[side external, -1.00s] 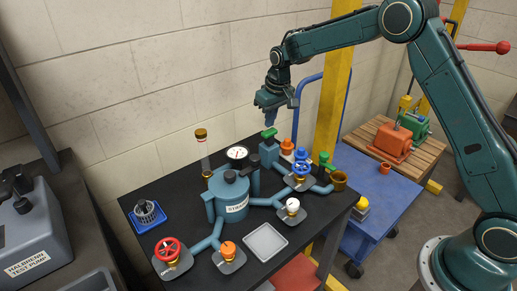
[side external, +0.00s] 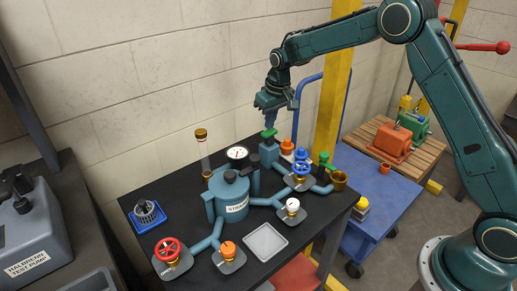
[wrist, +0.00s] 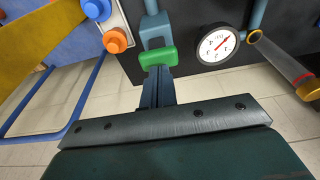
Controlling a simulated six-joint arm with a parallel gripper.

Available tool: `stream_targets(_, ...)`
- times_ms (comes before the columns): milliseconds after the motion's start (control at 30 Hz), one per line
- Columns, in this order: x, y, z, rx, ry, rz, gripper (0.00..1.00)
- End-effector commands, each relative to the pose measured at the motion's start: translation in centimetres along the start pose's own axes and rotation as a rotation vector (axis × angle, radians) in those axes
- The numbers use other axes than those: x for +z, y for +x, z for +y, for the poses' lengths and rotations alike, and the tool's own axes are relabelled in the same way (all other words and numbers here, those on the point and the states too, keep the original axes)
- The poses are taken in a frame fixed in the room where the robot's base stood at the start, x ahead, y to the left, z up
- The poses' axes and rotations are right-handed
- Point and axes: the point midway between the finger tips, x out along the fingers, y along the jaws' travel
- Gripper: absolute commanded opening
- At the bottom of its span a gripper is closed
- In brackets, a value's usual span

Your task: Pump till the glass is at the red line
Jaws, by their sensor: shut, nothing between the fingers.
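The sight glass (side external: 204,151) is a slim clear tube with a brown cap, upright behind the blue tank. It also shows in the wrist view (wrist: 283,62), with a small red mark near its gold-capped end. I cannot make out the liquid level. The pump (side external: 268,152) is a small blue block with a green top (side external: 269,134), right of the gauge; the green top also shows in the wrist view (wrist: 158,56). My gripper (side external: 270,123) is shut and empty, pointing down with its fingertips at the green top. I cannot tell whether they touch.
A round gauge (side external: 237,154) stands between the glass and pump. An orange knob (side external: 287,145), blue valve wheel (side external: 301,170) and green valve (side external: 324,159) are close on the right. A red wheel (side external: 168,250) and grey tray (side external: 265,243) are at the front.

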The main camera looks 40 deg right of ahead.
Motion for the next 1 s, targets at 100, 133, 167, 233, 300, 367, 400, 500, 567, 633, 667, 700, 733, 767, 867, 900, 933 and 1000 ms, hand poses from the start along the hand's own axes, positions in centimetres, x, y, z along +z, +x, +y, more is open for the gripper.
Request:
stream_targets(100,0.1,0.5,0.0,0.000,0.000,-0.002,0.00)
stream_targets(133,0.2,0.6,0.0,0.000,0.000,-0.002,0.00)
stream_targets(167,0.2,0.7,0.0,0.000,0.000,-0.002,0.00)
stream_targets(233,0.2,0.9,0.0,0.000,0.000,-0.002,0.00)
stream_targets(300,0.3,1.2,0.0,0.000,0.000,-0.001,0.00)
stream_targets(367,0.3,1.4,0.0,0.000,0.000,-0.001,0.00)
stream_targets(400,0.3,1.5,0.0,0.000,0.000,-0.001,0.00)
stream_targets(500,0.4,1.9,0.0,0.000,0.000,-0.002,0.00)
stream_targets(567,0.5,2.1,0.0,0.000,0.000,-0.002,0.00)
stream_targets(633,0.5,2.3,0.0,0.000,0.000,-0.001,0.00)
stream_targets(667,0.5,2.4,0.0,0.000,0.000,-0.001,0.00)
stream_targets(700,0.5,2.6,0.0,0.000,0.000,-0.001,0.00)
stream_targets(733,0.6,2.7,0.0,0.000,0.000,-0.001,0.00)
stream_targets(767,0.6,2.8,0.0,0.000,0.000,-0.001,0.00)
stream_targets(867,0.7,3.2,0.0,0.000,0.000,-0.003,0.00)
stream_targets(900,0.7,3.1,0.0,0.000,0.000,-0.002,0.00)
stream_targets(933,0.7,3.1,0.0,0.000,0.000,-0.002,0.00)
stream_targets(1000,0.7,3.1,0.0,0.000,0.000,-0.003,0.00)
